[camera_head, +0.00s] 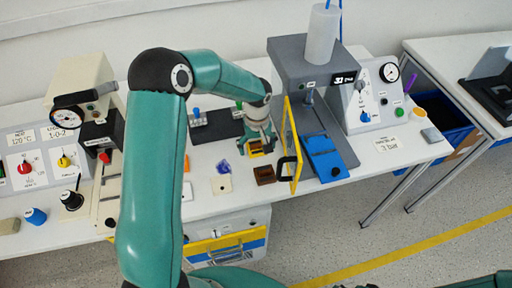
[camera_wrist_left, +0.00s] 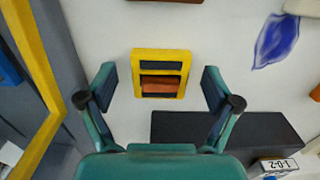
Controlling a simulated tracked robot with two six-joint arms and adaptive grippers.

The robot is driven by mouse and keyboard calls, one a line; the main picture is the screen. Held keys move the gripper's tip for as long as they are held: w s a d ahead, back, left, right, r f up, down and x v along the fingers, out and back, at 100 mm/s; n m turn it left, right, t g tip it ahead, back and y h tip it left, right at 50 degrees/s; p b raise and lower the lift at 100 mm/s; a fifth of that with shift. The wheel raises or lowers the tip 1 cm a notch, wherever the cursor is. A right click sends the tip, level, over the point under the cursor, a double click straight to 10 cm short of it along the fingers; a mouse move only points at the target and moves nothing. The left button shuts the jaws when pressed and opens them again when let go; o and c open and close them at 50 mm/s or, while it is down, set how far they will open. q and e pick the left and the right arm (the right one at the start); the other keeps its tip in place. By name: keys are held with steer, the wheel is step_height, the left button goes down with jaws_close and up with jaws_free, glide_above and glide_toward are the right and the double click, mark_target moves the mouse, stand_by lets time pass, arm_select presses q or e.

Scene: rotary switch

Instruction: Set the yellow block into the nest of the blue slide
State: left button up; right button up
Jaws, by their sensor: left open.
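The yellow block (camera_wrist_left: 175,55) has dark recesses and a reddish-brown part in its face. It lies on the white table below my left gripper (camera_wrist_left: 159,78). In the wrist view the open fingers are apart on either side of it, with gaps. In the head view the block (camera_head: 255,153) is partly hidden by my left gripper (camera_head: 262,139). The blue slide (camera_head: 322,155) lies on the grey press base to the right, beyond the yellow guard frame; its nest cannot be made out clearly. My right gripper is not in view.
The grey press (camera_head: 300,62) stands behind the slide.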

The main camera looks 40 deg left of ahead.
arm_select(q)
steer(key=c, duration=1.3)
steer(key=shift+o, duration=0.2)
steer(key=shift+r, duration=0.1)
